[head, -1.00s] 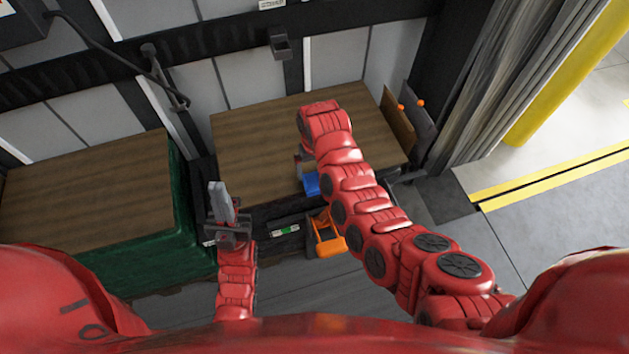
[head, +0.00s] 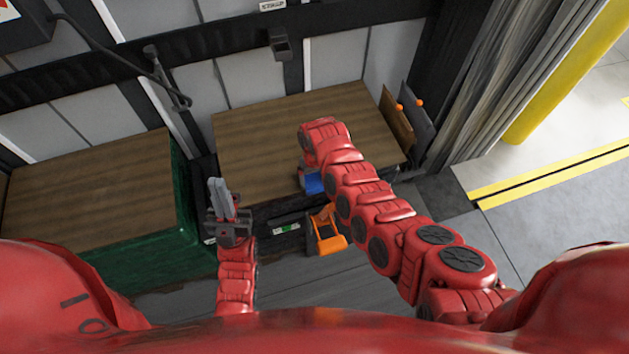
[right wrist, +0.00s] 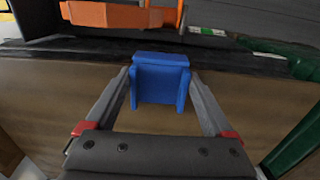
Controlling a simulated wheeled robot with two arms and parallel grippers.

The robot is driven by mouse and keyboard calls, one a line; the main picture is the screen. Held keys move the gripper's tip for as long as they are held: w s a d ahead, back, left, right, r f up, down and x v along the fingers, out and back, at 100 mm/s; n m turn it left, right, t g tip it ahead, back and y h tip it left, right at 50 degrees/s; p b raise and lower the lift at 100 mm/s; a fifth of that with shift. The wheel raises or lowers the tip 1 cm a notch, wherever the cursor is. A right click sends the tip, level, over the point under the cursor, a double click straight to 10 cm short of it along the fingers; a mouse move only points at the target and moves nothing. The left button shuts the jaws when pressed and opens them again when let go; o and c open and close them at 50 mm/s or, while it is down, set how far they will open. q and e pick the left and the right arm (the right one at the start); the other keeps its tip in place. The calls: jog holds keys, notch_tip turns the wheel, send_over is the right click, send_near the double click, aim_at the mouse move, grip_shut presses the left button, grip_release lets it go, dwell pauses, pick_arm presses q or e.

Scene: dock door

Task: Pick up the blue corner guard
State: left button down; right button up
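The blue corner guard (right wrist: 160,82) stands at the front edge of the wooden tabletop. It lies between the fingertips of my right gripper (right wrist: 158,73) in the right wrist view. The fingers are apart, one on each side of it, with narrow gaps showing; whether a tip touches it I cannot tell. In the head view the blue guard (head: 314,183) shows partly beside my right arm, which hides most of the right gripper. My left gripper (head: 220,184) points up, empty, left of the wooden table; its fingers look close together from this angle.
The wooden table (head: 265,135) is mostly bare. An orange object (head: 327,240) sits below its front edge, also in the right wrist view (right wrist: 115,14). A green-sided bench (head: 140,258) stands left. Panels with orange knobs (head: 404,118) lean at the table's right end.

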jog(key=c, duration=0.3)
jog(key=shift+c, duration=0.2)
jog(key=shift+r, duration=0.1)
